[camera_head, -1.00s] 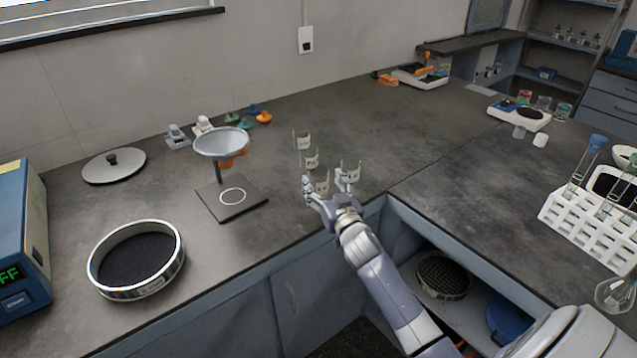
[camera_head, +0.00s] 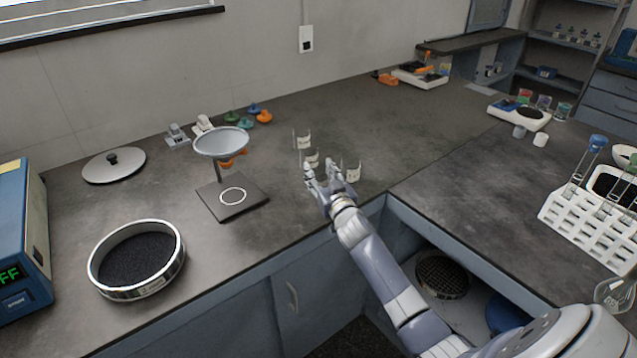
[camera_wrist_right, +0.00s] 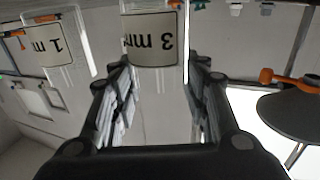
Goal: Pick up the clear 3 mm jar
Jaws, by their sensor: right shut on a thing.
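The clear 3 mm jar (camera_wrist_right: 152,42) shows in the right wrist view, its label upside down there, between my gripper's two fingers. My right gripper (camera_head: 321,174) is shut on this jar; it also shows in the wrist view (camera_wrist_right: 162,80). In the head view the fingers mostly hide the held jar, and I cannot tell whether it is clear of the bench. My left gripper is not in view.
A 1 mm jar (camera_wrist_right: 45,45) is beside the held jar in the wrist view. Other clear jars stand close by at the right (camera_head: 351,171) and behind (camera_head: 303,140). A funnel stand (camera_head: 232,200) and a sieve (camera_head: 135,290) are left.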

